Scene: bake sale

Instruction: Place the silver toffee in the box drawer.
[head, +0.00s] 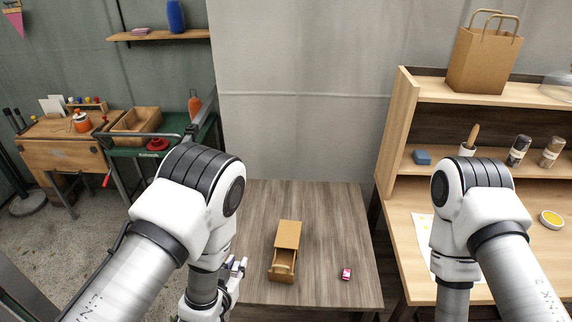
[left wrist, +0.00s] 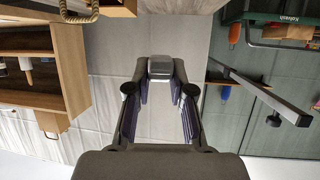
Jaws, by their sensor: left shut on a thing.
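The box (head: 288,235) is light brown and stands on the grey wooden table. Its drawer (head: 283,272) is pulled out towards me, with a rope handle in front, and looks empty. My left gripper (head: 239,267) is low, just left of the box. In the left wrist view, the left gripper (left wrist: 160,80) is shut on a silver-grey block, the silver toffee (left wrist: 161,67), held at its fingertips. The drawer's rope handle (left wrist: 79,16) shows at the top left there. My right gripper is out of view below the right arm.
A pink wrapped sweet (head: 346,273) lies on the table (head: 335,225) right of the box, with bare table between. A wooden shelf unit (head: 397,130) with a paper bag (head: 483,60) stands at the right. A green workbench (head: 185,137) is at the back left.

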